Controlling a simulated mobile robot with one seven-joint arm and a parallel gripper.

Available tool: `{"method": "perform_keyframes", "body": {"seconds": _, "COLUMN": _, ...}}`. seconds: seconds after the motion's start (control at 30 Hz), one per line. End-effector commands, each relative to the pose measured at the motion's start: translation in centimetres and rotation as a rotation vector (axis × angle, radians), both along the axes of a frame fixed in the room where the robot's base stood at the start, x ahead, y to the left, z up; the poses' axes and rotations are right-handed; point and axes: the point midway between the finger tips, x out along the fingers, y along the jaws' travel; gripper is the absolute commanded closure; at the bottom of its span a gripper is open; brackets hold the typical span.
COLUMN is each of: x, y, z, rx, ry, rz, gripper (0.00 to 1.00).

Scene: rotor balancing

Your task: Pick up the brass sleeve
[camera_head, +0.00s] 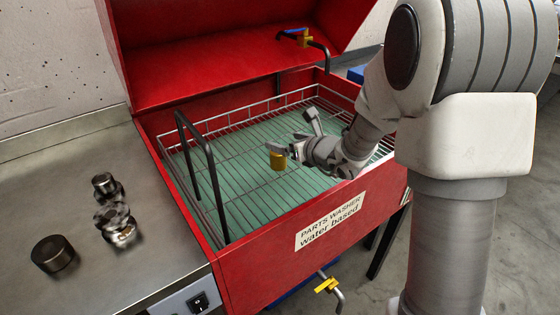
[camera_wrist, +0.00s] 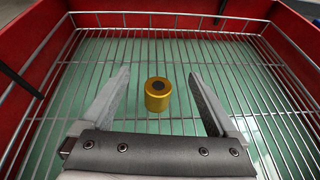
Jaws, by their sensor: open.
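The brass sleeve (camera_head: 278,160) is a short gold cylinder with a dark bore. In the wrist view the sleeve (camera_wrist: 158,94) appears upright between my two fingers, with a gap on both sides. My gripper (camera_wrist: 160,88) is open. In the head view my gripper (camera_head: 292,144) is over the wire basket, with its fingertips close to the sleeve. The head view does not clearly show whether the sleeve touches the basket's wires.
The wire basket (camera_head: 230,200) sits in a red parts washer (camera_head: 280,255) with raised walls. A black handle (camera_head: 213,185) stands at its left. A faucet (camera_head: 305,40) hangs over the back. Dark metal parts (camera_head: 116,222) and a dark cylinder (camera_head: 53,254) stand on the steel bench (camera_head: 150,270).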

Motion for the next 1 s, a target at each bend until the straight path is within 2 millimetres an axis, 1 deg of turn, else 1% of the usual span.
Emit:
{"method": "perform_keyframes", "body": {"seconds": 0.03, "x": 0.0, "y": 0.0, "z": -1.8, "rx": 0.0, "ry": 0.006, "rz": 0.0, "gripper": 0.06}}
{"method": "perform_keyframes", "body": {"seconds": 0.13, "x": 0.0, "y": 0.0, "z": -3.7, "rx": -0.001, "ry": 0.004, "rz": 0.001, "gripper": 0.06}}
{"method": "perform_keyframes", "body": {"seconds": 0.23, "x": 0.0, "y": 0.0, "z": -5.1, "rx": -0.001, "ry": 0.002, "rz": 0.001, "gripper": 0.06}}
{"method": "perform_keyframes", "body": {"seconds": 0.47, "x": 1.3, "y": 0.8, "z": -5.4, "rx": -0.001, "ry": -0.001, "rz": 0.003, "gripper": 0.06}}
{"method": "perform_keyframes", "body": {"seconds": 0.57, "x": 2.4, "y": 1.5, "z": -6.0, "rx": -0.001, "ry": -0.001, "rz": 0.004, "gripper": 0.06}}
{"method": "perform_keyframes", "body": {"seconds": 0.7, "x": 4.3, "y": 2.6, "z": -7.0, "rx": -0.001, "ry": -0.001, "rz": 0.004, "gripper": 0.06}}
{"method": "perform_keyframes", "body": {"seconds": 0.8, "x": 5.4, "y": 3.2, "z": -7.4, "rx": -0.003, "ry": -0.002, "rz": 0.002, "gripper": 0.06}}
{"method": "perform_keyframes", "body": {"seconds": 1.0, "x": 6.0, "y": 3.5, "z": -7.5, "rx": -0.002, "ry": -0.002, "rz": 0.002, "gripper": 0.06}}
